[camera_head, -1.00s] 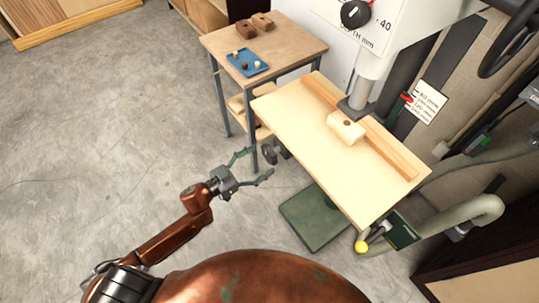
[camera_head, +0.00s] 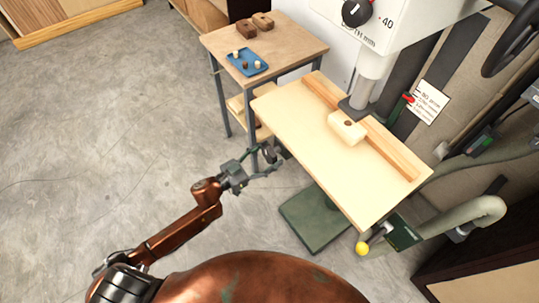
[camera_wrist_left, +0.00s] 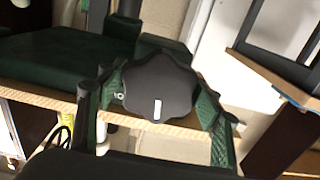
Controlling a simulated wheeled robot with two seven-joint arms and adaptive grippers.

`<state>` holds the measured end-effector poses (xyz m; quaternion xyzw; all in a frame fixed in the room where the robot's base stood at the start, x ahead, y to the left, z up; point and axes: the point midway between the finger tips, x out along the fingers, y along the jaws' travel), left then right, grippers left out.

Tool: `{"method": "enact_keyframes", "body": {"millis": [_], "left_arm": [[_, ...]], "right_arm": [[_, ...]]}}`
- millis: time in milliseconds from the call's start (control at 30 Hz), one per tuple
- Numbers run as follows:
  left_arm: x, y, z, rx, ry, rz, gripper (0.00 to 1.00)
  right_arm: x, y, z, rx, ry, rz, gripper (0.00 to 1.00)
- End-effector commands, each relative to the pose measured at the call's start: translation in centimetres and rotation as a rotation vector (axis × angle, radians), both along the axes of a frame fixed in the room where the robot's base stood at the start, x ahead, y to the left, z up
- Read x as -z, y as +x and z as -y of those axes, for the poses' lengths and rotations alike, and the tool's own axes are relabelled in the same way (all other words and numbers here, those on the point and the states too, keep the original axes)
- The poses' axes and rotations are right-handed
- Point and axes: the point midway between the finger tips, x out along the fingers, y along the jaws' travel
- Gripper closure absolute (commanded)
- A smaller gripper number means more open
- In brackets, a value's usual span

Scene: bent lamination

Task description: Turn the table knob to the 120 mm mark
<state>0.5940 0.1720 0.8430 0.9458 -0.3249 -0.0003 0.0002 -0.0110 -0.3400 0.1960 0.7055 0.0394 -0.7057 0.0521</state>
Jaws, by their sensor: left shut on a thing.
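The table knob (camera_head: 270,153) is a dark lobed knob at the left edge, just under the drill press's pale wooden table (camera_head: 318,150). In the left wrist view the knob (camera_wrist_left: 160,88) fills the middle, with a white line pointing downward. My left gripper (camera_head: 265,162) is at the knob, its green pads on either side; in the wrist view the gripper (camera_wrist_left: 160,96) is shut on it. A white card (camera_head: 430,102) with small print and a red pointer (camera_head: 408,98) is beside the column; I cannot read the 120 mm mark. My right gripper is out of view.
A wooden block (camera_head: 347,129) sits on the table against a wooden fence (camera_head: 375,140). A side bench (camera_head: 285,45) with a blue tray (camera_head: 246,62) stands close behind the knob. A green base (camera_head: 315,220) is below. The floor on the left is clear.

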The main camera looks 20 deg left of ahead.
Motion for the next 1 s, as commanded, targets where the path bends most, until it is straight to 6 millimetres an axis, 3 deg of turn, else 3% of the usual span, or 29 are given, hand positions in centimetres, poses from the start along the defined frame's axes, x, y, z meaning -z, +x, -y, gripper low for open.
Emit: {"method": "enact_keyframes", "body": {"millis": [233,633,1000], "left_arm": [[0.0,-0.1,0.1,0.002,0.000,0.000,0.64],[-0.2,-0.1,0.1,0.002,0.062,0.049,0.64],[-0.4,0.0,0.0,0.001,0.293,0.234,0.64]], "right_arm": [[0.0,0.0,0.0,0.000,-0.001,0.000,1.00],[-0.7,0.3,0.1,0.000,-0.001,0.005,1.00],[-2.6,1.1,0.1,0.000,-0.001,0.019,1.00]]}}
